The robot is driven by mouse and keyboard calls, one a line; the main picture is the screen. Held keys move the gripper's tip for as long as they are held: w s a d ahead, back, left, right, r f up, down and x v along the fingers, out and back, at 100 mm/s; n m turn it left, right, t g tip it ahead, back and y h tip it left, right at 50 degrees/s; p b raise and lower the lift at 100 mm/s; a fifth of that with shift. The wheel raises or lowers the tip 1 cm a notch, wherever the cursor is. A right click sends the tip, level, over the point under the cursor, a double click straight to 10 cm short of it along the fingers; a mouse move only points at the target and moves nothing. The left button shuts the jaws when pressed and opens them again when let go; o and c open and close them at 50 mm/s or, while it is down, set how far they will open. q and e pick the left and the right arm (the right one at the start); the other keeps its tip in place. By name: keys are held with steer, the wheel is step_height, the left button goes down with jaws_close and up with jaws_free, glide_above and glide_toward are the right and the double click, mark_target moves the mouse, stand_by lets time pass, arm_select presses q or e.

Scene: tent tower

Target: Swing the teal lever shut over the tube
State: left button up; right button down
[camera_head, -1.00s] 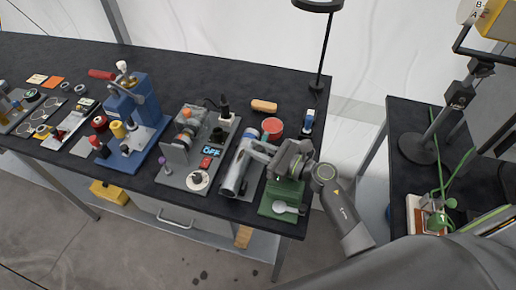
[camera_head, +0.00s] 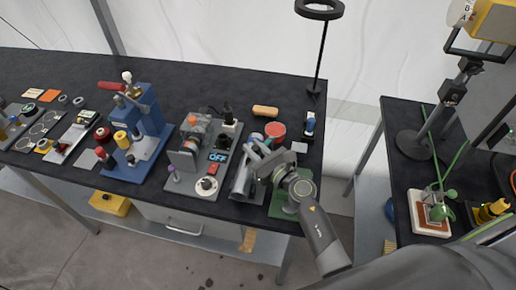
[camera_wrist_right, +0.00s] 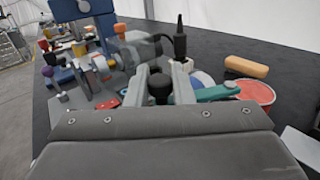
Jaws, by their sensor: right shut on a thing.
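The teal lever (camera_wrist_right: 215,92) shows in the wrist view, running right from my fingers to a round end beside a red disc. A small teal part of it shows in the head view (camera_head: 268,141). My right gripper (camera_wrist_right: 162,80) is shut on the lever's near end, with a black knob between its fingers. In the head view my right gripper (camera_head: 258,158) is over the fixture and hides most of the lever. The grey tube (camera_head: 241,183) lies below and left of the gripper. I cannot tell the gap between lever and tube. My left gripper is out of view.
A red round tin (camera_head: 276,130), an orange block (camera_head: 265,111) and a lamp stand (camera_head: 318,70) are behind. A green plate (camera_head: 280,207) lies under my right arm.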

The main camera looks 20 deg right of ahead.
steer(key=shift+w+a+m+t+h, duration=0.2)
steer(key=shift+w+m+t+h, duration=0.15)
steer(key=shift+h, duration=0.45)
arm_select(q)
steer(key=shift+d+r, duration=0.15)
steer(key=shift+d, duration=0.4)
arm_select(e)
steer(key=shift+s, duration=0.1)
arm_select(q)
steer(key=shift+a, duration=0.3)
arm_select(e)
steer(key=c, duration=1.3)
jaws_free()
steer(key=b+v, duration=0.3)
steer(key=v, duration=1.3)
steer(key=shift+f, duration=0.1)
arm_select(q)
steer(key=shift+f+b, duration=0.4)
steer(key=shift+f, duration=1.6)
arm_select(e)
steer(key=shift+s+d, duration=0.2)
steer(key=shift+s, duration=0.5)
